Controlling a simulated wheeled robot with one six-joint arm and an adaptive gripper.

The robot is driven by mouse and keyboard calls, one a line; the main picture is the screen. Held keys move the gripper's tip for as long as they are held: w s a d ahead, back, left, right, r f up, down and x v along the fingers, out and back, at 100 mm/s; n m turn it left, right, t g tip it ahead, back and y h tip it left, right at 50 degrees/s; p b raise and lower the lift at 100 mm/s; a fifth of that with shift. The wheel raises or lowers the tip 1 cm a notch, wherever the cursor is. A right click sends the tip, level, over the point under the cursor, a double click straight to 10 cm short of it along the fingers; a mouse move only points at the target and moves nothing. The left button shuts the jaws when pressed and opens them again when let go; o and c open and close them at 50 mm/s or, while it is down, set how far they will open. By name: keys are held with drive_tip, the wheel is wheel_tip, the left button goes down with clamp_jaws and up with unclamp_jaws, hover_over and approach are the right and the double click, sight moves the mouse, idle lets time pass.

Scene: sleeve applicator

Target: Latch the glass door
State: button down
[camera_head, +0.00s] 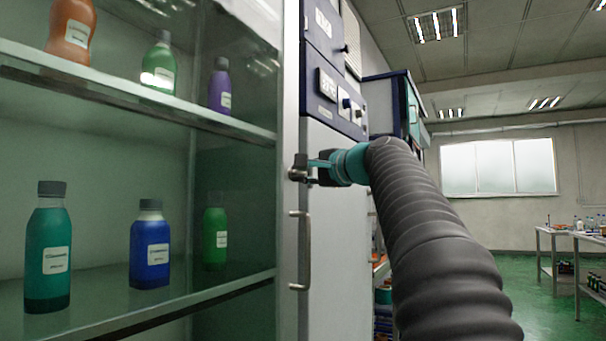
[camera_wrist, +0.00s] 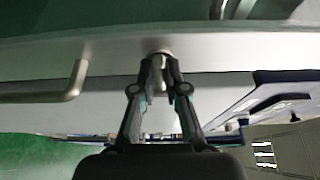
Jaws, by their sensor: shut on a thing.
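The glass door (camera_head: 240,120) fills the left of the head view, with a pale upright frame edge (camera_head: 290,110). A small metal latch knob (camera_head: 297,172) sits on that frame. A vertical metal handle (camera_head: 306,250) is just below it; the handle also shows at the left in the wrist view (camera_wrist: 75,82). My gripper (camera_head: 312,170) reaches the latch from the right. In the wrist view my gripper (camera_wrist: 158,82) has its fingers closed around the latch knob (camera_wrist: 158,56). The fingers hide part of the knob, and I cannot tell its exact turn.
Bottles, such as a teal one (camera_head: 48,255) and a blue one (camera_head: 150,255), stand on shelves behind the glass. A grey cabinet with a control panel (camera_head: 335,85) stands just right of the door. Tables (camera_head: 560,240) and open green floor (camera_head: 525,290) lie far right.

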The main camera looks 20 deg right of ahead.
drive_tip(key=c, duration=1.2)
unclamp_jaws()
drive_tip(key=v, duration=1.2)
